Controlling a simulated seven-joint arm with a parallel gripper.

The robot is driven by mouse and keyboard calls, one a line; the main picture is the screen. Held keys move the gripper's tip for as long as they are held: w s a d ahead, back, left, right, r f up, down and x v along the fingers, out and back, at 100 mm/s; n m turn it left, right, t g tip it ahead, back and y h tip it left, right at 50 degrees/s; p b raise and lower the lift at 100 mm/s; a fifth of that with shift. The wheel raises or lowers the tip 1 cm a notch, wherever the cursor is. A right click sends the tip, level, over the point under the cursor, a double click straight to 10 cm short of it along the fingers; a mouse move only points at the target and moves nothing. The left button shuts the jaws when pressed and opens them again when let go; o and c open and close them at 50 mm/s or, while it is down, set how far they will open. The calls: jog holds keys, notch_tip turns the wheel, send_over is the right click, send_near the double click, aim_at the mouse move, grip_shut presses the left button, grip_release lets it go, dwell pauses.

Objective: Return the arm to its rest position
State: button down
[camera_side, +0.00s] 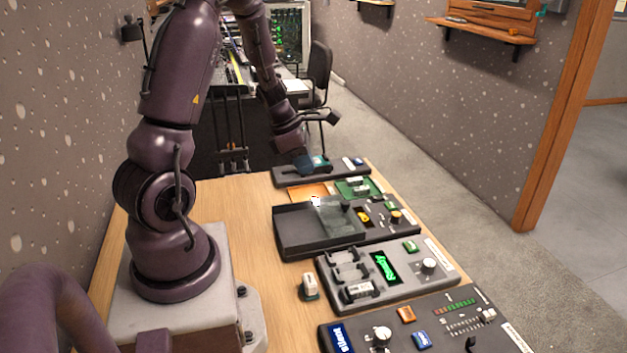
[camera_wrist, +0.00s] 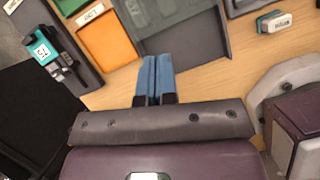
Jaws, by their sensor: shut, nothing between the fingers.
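My arm stands on a pale base at the left of the wooden table in the side view and reaches out over the table's far end. My gripper (camera_side: 316,168) is above the far panels there, small and partly lost against the dark teal block. In the wrist view my gripper (camera_wrist: 156,62) shows its two blue fingers pressed together, with nothing between them. The fingertips lie over the wooden table (camera_wrist: 112,92), near an orange tray (camera_wrist: 107,40) and a grey tray (camera_wrist: 213,45).
A teal block (camera_wrist: 42,50) sits on a dark panel at the wrist view's left. A small labelled block (camera_side: 309,287) stands on the table near my base. Panels with a green display (camera_side: 385,266) and a blue display (camera_side: 338,338) line the right edge. Bare wood lies beside my base.

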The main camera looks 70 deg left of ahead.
jog(key=s+d+r+m, duration=0.2)
jog(key=d+r+m, duration=0.4)
jog(key=m, duration=0.5)
jog(key=s+d+r+m+t, duration=0.1)
jog(key=s+d+r+m, duration=0.1)
jog(key=d+r+m, duration=0.5)
jog(key=s+d+r+m+y, duration=0.1)
jog(key=d+r+m, duration=0.5)
jog(key=d+m, duration=0.6)
jog(key=s+m, duration=0.1)
jog(key=m, duration=0.2)
jog(key=shift+s+r, duration=0.15)
jog(key=shift+r, duration=0.1)
